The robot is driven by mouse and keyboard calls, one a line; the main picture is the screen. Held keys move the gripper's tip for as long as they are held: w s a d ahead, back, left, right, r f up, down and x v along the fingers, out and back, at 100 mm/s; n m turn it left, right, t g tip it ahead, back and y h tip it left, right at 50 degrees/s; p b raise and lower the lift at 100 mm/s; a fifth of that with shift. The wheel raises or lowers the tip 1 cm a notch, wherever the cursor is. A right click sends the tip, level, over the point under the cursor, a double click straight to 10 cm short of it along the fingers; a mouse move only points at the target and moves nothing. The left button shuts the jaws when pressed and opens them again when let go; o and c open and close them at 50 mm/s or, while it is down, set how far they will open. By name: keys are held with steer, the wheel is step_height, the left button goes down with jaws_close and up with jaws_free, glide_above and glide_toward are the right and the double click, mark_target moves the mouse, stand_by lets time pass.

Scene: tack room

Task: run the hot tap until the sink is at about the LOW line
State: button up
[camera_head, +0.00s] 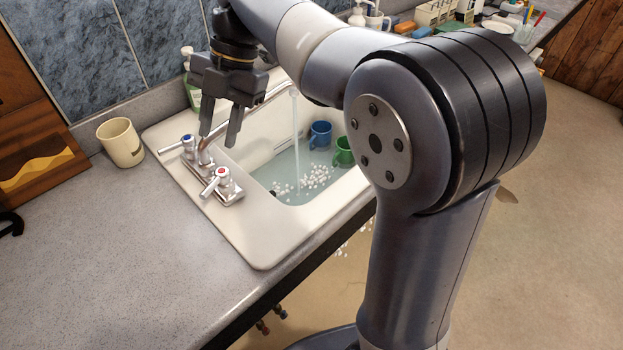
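The white sink (262,240) is set in the grey counter and holds water (300,160). A stream of water (295,115) runs from the long metal spout (270,95) into the basin. The red-marked tap (221,175) is nearer me, its lever pointing to the lower left. The blue-marked tap (188,143) is behind it, its lever pointing left. My gripper (218,140) is open and empty, fingers down, appearing above and behind the red-marked tap near the spout's base. I cannot make out a LOW line; my arm hides the sink's right part.
A blue mug (320,134) and a green mug (343,152) stand in the sink among white bits (312,178). A cream cup (121,143) stands left of the taps. White bits (352,241) also lie below the counter edge.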

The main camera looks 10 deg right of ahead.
stand_by(0.3)
steer(key=shift+d, duration=0.1)
steer(key=shift+c, duration=0.7)
steer(key=s+d, duration=0.1)
steer(key=d, duration=0.1)
steer(key=s+d+t+y, duration=0.1)
steer(key=s+d, duration=0.1)
steer(key=s+d+y+b, duration=0.1)
steer(key=d, duration=0.2)
steer(key=shift+s+f+m+t, duration=0.15)
steer(key=shift+m+t, duration=0.15)
steer(key=shift+m, duration=0.1)
jaws_close()
glide_toward(215, 186)
steer(key=s+f, duration=0.4)
steer(key=f, duration=0.1)
steer(key=shift+w+a+f+y+p, duration=0.15)
steer(key=shift+w+a+f+p, duration=0.15)
steer(key=shift+a, duration=0.3)
steer(key=shift+w+a+f+y+p, duration=0.15)
steer(key=shift+w+a+p, duration=0.15)
steer(key=shift+a, duration=0.25)
steer(key=shift+w+a+f, duration=0.1)
steer(key=shift+w+a, duration=0.2)
steer(key=shift+a, duration=0.2)
